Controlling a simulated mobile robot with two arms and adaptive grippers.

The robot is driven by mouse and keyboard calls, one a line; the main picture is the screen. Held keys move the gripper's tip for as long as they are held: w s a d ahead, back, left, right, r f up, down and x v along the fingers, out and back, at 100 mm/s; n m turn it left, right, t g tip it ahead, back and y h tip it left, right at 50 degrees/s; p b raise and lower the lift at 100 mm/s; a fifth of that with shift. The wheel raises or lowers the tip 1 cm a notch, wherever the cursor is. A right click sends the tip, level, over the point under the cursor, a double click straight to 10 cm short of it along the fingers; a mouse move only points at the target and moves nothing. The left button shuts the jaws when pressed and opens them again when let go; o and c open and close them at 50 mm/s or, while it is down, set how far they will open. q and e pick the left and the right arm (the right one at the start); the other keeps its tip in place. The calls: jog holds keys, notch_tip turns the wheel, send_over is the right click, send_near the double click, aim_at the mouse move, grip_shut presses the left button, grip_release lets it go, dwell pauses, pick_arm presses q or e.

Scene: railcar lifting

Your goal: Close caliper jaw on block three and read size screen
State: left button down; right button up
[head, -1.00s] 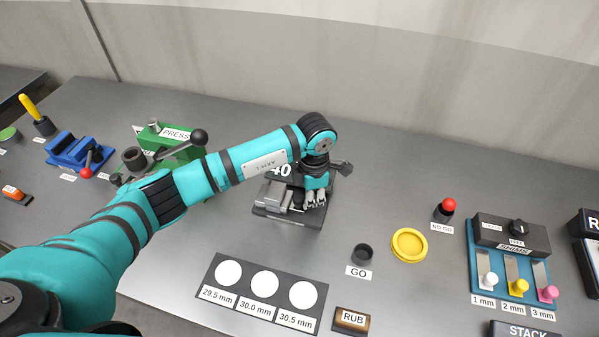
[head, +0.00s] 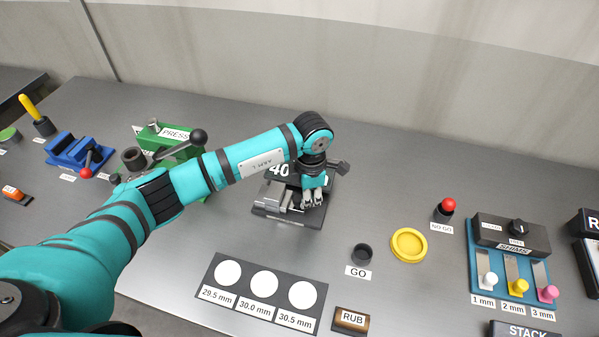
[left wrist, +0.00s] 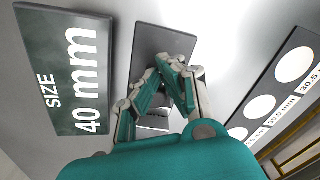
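The caliper (head: 272,213) is a dark base with grey metal jaw parts on the bench. Its size screen (left wrist: 65,70) reads "SIZE 40 mm" in the left wrist view; in the head view my arm covers part of it and "40" shows. My left gripper (head: 313,199) points down over the caliper's right part. In the left wrist view its fingers (left wrist: 168,72) slant towards each other, with their tips close together over the dark base. I cannot tell whether they grip the jaw. I cannot pick out block three; the gripper and arm hide part of the caliper.
A plate with three white discs (head: 240,305), labelled 29.5, 30.0 and 30.5 mm, lies in front. A GO cup (head: 363,252), yellow ring (head: 409,244), NO GO post (head: 444,212) and shims rack (head: 473,262) stand right. A green press (head: 150,138) and blue vise (head: 72,150) stand left.

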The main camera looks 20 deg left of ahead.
pick_arm(q)
jog(key=shift+d+r, duration=0.55)
jog(key=shift+d, duration=0.25)
jog(key=shift+r+p, duration=0.85)
jog(key=shift+r, duration=0.6)
notch_tip(320, 180, up, 4)
jog(key=shift+p, duration=0.85)
